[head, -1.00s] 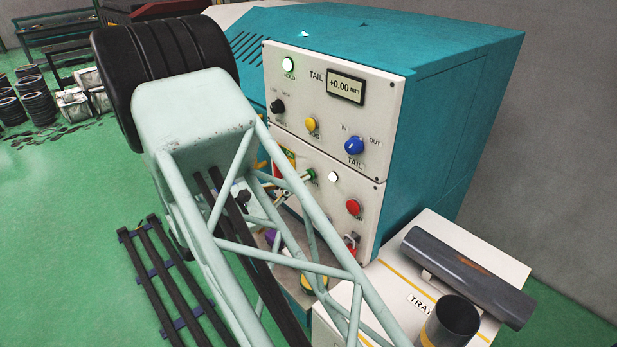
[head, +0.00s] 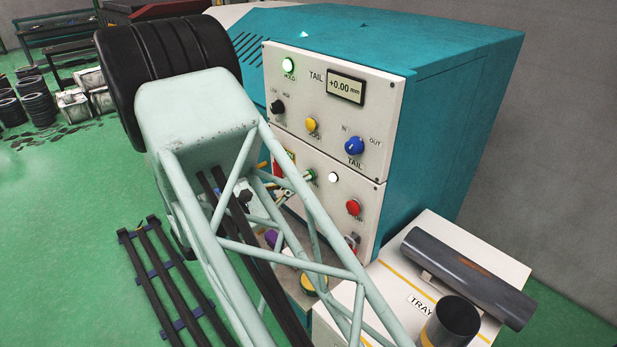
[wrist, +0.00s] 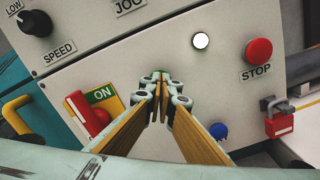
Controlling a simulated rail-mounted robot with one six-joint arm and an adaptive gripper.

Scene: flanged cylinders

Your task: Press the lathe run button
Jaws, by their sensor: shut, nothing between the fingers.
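The lathe's control panel (head: 285,140) shows in the head view, and its lower part (wrist: 235,90) fills most of the wrist view. A small green patch (head: 311,173) at my fingertips in the head view looks like the run button; its label is mostly covered. In the wrist view a bit of green shows at the tips, and my fingers hide the rest. My gripper (wrist: 161,76) is shut and empty, its tips pointing at the panel left of the white lamp (wrist: 200,40). I cannot tell whether the tips touch the button.
The red STOP button (wrist: 258,52) is right of the lamp. A red-and-yellow ON switch (wrist: 90,115) is left of my fingers, a blue knob (wrist: 218,130) below right. A red padlock (wrist: 278,122) hangs at right. A tray (head: 400,303) with grey cylinders stands beside the lathe.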

